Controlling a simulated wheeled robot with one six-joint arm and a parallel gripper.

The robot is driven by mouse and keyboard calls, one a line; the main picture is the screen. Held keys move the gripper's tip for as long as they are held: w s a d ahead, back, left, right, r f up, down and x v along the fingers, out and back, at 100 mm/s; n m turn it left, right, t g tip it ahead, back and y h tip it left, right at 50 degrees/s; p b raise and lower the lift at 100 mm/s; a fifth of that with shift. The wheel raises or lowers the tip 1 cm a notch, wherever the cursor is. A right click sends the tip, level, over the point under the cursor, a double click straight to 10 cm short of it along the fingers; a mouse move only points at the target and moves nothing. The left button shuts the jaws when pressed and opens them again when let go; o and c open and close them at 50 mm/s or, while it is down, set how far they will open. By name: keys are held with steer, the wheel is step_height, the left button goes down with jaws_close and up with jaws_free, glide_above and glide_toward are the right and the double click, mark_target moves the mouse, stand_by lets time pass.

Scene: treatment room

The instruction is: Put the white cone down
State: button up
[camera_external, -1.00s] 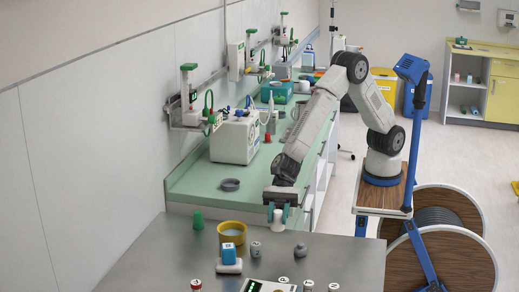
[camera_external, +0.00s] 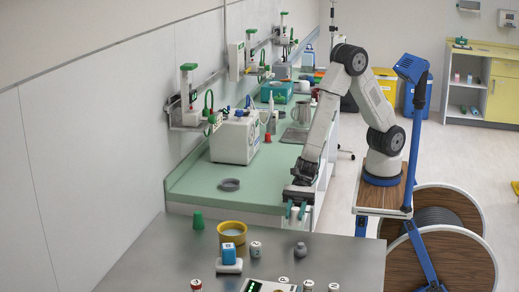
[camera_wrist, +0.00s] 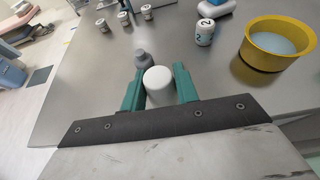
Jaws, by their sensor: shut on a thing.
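The white cone (camera_wrist: 158,86) sits between the two green fingers of my gripper (camera_wrist: 158,75) in the wrist view. Its pale rounded top faces the camera and its lower part is hidden. In the external view my gripper (camera_external: 297,210) points down near the far edge of the grey metal table (camera_external: 330,262). I cannot tell whether the cone touches a surface.
A small grey object (camera_wrist: 142,60) stands just beyond the cone. A yellow bowl (camera_external: 232,232), green cone (camera_external: 198,220), blue block (camera_external: 229,253) and several small labelled jars share the table. The green counter (camera_external: 230,200) lies behind it. The table's right part is bare.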

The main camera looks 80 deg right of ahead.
steer(key=w+a, duration=0.1)
steer(key=w, duration=0.1)
steer(key=w+a, duration=0.3)
steer(key=a, duration=0.1)
steer(key=shift+w+a+f, duration=0.2)
steer(key=shift+w+f, duration=0.2)
steer(key=shift+f, duration=1.75)
steer(key=shift+f, duration=0.15)
steer(key=o, duration=0.9)
steer(key=shift+o, duration=0.2)
